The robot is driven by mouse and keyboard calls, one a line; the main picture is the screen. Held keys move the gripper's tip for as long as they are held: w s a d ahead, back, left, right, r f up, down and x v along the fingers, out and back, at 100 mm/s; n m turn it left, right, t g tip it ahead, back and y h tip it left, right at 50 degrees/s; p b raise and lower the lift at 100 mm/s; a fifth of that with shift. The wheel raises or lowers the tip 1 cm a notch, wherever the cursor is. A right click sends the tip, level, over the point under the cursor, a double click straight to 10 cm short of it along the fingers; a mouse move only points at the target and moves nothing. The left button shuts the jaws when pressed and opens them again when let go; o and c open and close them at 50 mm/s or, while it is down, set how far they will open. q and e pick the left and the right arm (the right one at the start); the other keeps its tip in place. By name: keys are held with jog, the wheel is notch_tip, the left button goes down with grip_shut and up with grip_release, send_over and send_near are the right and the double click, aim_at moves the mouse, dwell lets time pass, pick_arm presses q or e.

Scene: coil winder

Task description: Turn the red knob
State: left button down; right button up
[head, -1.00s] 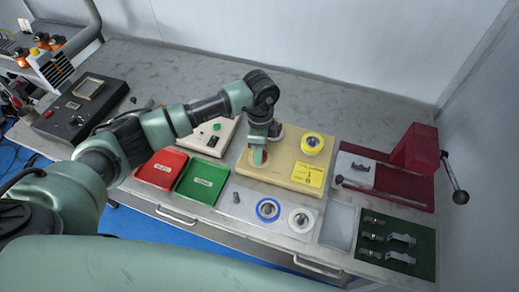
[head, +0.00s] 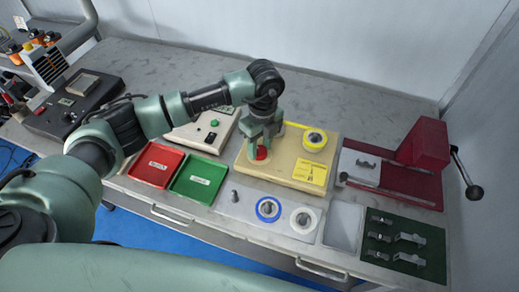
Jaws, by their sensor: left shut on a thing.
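The red knob (head: 262,153) sits on the left part of the beige board (head: 296,186). Only a piece of it shows below my left gripper. My left gripper (head: 262,146) reaches down from above and is shut on the red knob, its fingers covering most of it. My right gripper is not in the head view.
Red (head: 158,165) and green (head: 199,180) trays lie to the left. A grey plate (head: 238,207) with blue and white rings is in front. A red press (head: 420,148) stands at right.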

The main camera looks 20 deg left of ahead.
aim_at(262, 150)
pick_arm(q)
jog(key=shift+m+b, duration=1.05)
jog(key=shift+m, duration=0.65)
jog(key=shift+r, duration=0.1)
jog(key=c, duration=0.9)
grip_release()
jog(key=r, duration=0.2)
jog(key=r+b, duration=0.1)
jog(key=r, duration=0.4)
jog(key=shift+w+d+r+b, duration=0.15)
jog(key=shift+d+r+b, duration=0.1)
jog(key=shift+r+b, duration=0.15)
jog(key=shift+f, duration=0.1)
